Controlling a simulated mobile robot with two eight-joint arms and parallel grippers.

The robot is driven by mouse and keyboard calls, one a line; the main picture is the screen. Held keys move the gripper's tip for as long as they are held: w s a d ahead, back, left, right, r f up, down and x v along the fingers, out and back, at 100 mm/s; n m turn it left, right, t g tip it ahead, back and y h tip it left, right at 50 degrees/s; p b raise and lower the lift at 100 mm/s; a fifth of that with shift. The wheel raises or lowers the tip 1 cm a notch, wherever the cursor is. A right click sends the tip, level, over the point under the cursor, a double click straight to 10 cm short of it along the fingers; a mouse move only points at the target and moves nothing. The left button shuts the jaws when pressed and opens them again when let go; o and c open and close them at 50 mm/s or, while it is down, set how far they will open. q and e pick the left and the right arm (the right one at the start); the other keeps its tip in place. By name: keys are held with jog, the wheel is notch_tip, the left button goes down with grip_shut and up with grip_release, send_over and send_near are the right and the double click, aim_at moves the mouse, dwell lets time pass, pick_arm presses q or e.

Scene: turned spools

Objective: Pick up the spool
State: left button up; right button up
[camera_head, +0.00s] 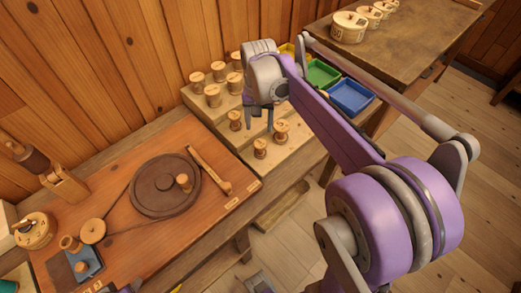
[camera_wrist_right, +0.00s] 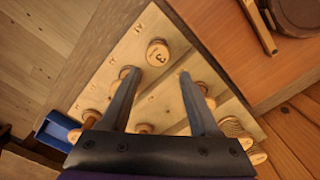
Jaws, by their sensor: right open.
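Several turned wooden spools stand on a pale stepped stand (camera_head: 247,157). In the head view, two stand on the front step, a left one (camera_head: 260,148) and a right one (camera_head: 281,130); another (camera_head: 235,120) stands behind them, and more (camera_head: 212,95) are higher up. My right gripper (camera_head: 259,122) is over the stand, pointing down, open and empty. In the right wrist view, a spool marked 3 (camera_wrist_right: 157,53) shows between and just beyond the open fingertips (camera_wrist_right: 158,73). Other spools are partly hidden by the fingers. My left gripper is not clearly visible.
An orange-brown board (camera_head: 150,240) left of the stand carries a dark round disc (camera_head: 165,186) and a wooden bar (camera_head: 209,169). Blue (camera_head: 351,96) and green (camera_head: 322,73) trays lie beyond my right arm.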

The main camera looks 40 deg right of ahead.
aim_at(260, 143)
notch_tip(260, 143, down, 5)
jog(key=shift+f, duration=0.1)
jog(key=f, duration=0.5)
jog(key=shift+s+f+b, duration=0.15)
jog(key=shift+s+b, duration=0.05)
jog(key=shift+b, duration=0.2)
grip_shut()
